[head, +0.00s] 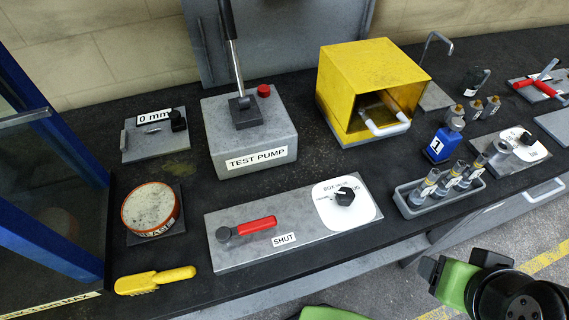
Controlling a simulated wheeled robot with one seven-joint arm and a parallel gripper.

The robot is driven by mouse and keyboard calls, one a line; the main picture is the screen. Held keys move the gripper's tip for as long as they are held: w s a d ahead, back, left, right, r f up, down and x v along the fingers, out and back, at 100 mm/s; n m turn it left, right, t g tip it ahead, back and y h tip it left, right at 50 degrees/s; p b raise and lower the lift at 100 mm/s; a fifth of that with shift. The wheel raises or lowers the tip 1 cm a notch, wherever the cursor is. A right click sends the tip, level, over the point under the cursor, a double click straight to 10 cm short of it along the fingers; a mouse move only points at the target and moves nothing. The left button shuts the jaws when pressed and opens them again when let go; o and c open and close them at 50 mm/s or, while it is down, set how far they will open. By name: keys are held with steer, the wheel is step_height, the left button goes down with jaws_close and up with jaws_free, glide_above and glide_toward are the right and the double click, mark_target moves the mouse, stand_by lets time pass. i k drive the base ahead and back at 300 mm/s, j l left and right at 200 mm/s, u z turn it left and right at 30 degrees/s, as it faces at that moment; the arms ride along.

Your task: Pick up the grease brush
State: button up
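The grease brush (155,280) lies on the dark bench top near its front left edge. It is yellow, with a rounded handle to the right and a notched head to the left. A round tin (151,207) with an orange rim and pale grey contents stands just behind it on a dark pad, with a partly hidden label on its front. Green and black parts of my arm show at the lower right, well away from the brush. I cannot make out my gripper's fingers there. Nothing touches the brush.
A blue-framed panel (50,225) stands close at the left. A grey plate with a red lever (250,226) and a dial lies right of the brush. The test pump (247,135), yellow box (365,80) and bottle tray (440,190) stand farther back or right.

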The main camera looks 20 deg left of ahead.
mark_target(141, 283)
steer(key=u, duration=2.9)
steer(key=k+j, duration=0.05)
